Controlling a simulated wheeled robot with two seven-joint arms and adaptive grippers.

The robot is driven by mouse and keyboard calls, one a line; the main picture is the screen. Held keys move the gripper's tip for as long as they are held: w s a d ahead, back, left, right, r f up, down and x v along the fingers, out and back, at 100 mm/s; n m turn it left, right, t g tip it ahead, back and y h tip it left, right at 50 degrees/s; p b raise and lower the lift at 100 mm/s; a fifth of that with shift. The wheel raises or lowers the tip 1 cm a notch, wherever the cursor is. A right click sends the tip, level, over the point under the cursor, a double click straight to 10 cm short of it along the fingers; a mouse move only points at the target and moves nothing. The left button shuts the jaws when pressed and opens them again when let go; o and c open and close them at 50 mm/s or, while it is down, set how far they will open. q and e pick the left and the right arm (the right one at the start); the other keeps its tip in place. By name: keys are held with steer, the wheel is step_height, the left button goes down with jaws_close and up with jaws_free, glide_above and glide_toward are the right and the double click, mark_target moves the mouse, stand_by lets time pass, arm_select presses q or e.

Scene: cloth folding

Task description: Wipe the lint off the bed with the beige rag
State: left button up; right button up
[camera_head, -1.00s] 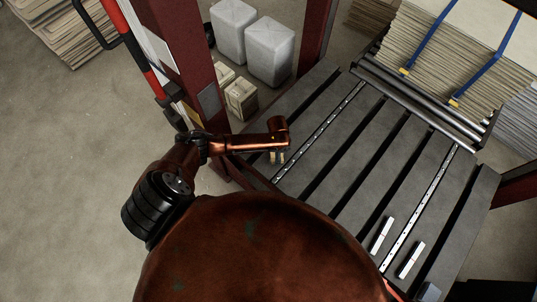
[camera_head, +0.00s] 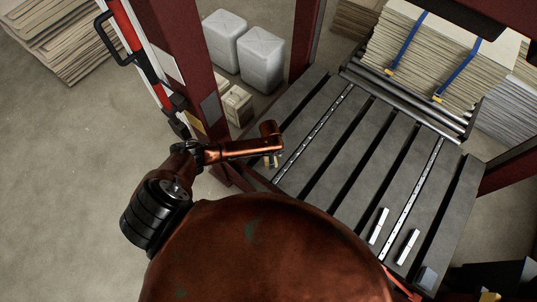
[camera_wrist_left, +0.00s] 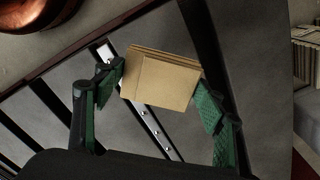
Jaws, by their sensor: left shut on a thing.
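My left gripper (camera_head: 272,160) is over the near left part of the grey slatted bed (camera_head: 350,165). In the left wrist view the green-padded fingers of the left gripper (camera_wrist_left: 162,92) are on either side of the folded beige rag (camera_wrist_left: 160,82) and hold it. The rag looks like a small layered rectangle above the slats. In the head view it is mostly hidden by the gripper. I cannot make out lint for certain. Two small white bars (camera_head: 378,226) (camera_head: 407,246) lie on the near right slats. My right gripper is not in view.
A dark red post (camera_head: 180,60) stands left of the bed. Rollers (camera_head: 410,100) and strapped sheet stacks (camera_head: 430,50) are at the far end. White canisters (camera_head: 260,57) stand on the floor behind the post. Most of the bed top is clear.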

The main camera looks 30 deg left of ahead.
arm_select(q)
step_height(320, 180, up, 3)
steer(key=shift+f+p, duration=0.15)
steer(key=shift+p, duration=0.85)
